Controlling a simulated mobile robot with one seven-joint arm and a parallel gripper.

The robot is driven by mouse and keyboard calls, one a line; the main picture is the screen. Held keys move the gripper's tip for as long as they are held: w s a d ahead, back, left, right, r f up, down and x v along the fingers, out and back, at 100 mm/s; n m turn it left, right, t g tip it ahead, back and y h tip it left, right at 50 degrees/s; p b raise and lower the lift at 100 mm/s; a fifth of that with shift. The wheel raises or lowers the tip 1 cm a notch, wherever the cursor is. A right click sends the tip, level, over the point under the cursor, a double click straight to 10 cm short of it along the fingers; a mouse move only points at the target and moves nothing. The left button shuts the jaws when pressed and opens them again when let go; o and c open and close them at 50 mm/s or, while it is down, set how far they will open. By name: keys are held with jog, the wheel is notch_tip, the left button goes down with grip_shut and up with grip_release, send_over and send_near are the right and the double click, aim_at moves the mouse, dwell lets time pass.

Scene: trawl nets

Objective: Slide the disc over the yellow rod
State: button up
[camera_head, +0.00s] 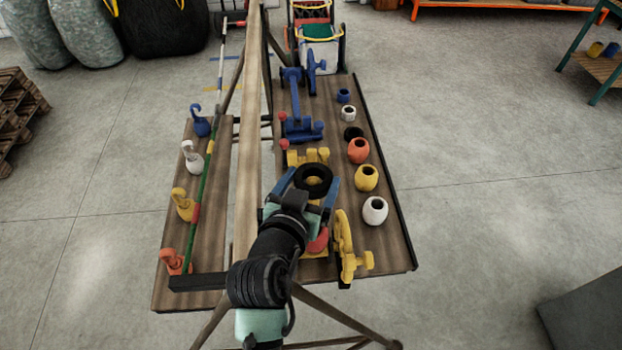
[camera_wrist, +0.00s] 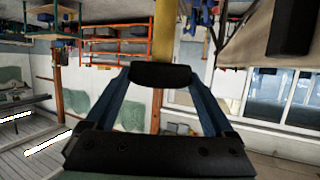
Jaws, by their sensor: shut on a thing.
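The disc is a thick black ring (camera_head: 300,184), seen from above in the head view. My gripper (camera_head: 312,178) has its blue fingers shut on opposite sides of it. In the wrist view the disc (camera_wrist: 160,75) shows edge-on as a dark band between the blue fingers (camera_wrist: 160,84). The yellow rod (camera_wrist: 165,40) runs from the top of the wrist view down to the disc's edge. Its other part is hidden, and I cannot tell if it passes through the hole. In the head view a yellow fixture (camera_head: 306,157) lies just beyond the disc.
A yellow wheeled fixture (camera_head: 344,248) stands right of my gripper. White (camera_head: 375,211), yellow (camera_head: 366,178) and orange (camera_head: 358,151) hollow floats line the bench's right side. A blue fixture (camera_head: 301,127) stands farther back. A long wooden beam (camera_head: 248,150) runs along the left.

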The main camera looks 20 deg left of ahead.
jog(key=o, duration=1.1)
jog(key=b+v, duration=0.3)
jog(key=v, duration=1)
